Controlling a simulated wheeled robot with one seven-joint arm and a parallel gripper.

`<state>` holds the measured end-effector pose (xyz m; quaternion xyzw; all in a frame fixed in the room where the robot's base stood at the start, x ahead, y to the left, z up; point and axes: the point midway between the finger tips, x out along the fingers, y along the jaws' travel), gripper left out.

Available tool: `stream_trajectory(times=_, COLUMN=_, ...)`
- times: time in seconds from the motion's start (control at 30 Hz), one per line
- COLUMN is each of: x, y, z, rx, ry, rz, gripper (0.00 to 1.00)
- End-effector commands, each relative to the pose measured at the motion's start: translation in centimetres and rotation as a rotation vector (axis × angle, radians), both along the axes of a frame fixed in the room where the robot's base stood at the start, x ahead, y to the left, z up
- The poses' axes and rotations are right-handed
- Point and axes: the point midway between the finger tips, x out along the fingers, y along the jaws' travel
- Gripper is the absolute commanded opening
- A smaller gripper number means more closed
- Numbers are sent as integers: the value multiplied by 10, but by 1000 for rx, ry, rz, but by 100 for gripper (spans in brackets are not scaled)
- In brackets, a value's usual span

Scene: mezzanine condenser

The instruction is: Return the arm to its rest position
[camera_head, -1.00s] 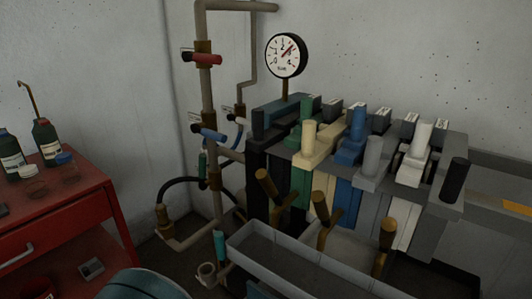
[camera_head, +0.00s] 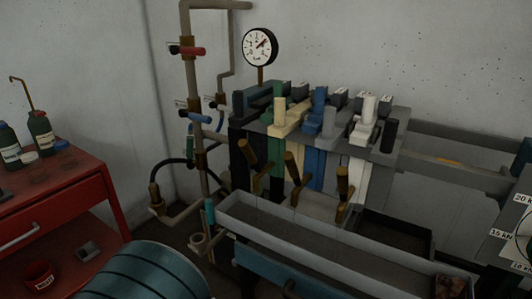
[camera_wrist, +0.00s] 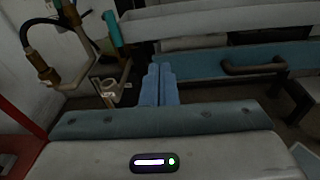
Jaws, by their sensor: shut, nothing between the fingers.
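My gripper (camera_wrist: 159,72) shows in the wrist view, its two blue fingers pressed together with nothing between them. It points toward the floor gap in front of a blue panel (camera_wrist: 204,66) with a brown handle (camera_wrist: 252,67). The fingers touch nothing that I can make out. A brown-and-beige pipe (camera_wrist: 72,72) and a teal-handled fitting (camera_wrist: 112,30) stand to the left of the fingers. The gripper does not show in the head view. A ribbed teal rounded shape fills the lower left there; I cannot tell whether it is mine.
A red cabinet (camera_head: 50,205) with bottles stands at the left. Pipes with a red valve handle (camera_head: 187,51) and a blue one (camera_head: 194,118) rise beside the gauge (camera_head: 260,47). A lever bank (camera_head: 318,130) stands behind a long grey trough (camera_head: 290,232). A dial panel (camera_head: 517,230) is at the right.

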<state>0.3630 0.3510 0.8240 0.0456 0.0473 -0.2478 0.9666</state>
Motion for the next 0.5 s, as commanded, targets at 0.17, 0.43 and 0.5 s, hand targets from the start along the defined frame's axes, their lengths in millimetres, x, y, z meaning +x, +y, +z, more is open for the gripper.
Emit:
stream_trajectory(times=0.17, x=16, y=-38, z=21, rx=95, ry=40, rz=-130, gripper=0)
stream_trajectory(times=0.43, x=36, y=-131, z=57, rx=336, ry=100, rz=-447, gripper=0)
stream_trajectory(times=0.5, x=35, y=-164, z=70, rx=441, ry=111, rz=-570, gripper=0)
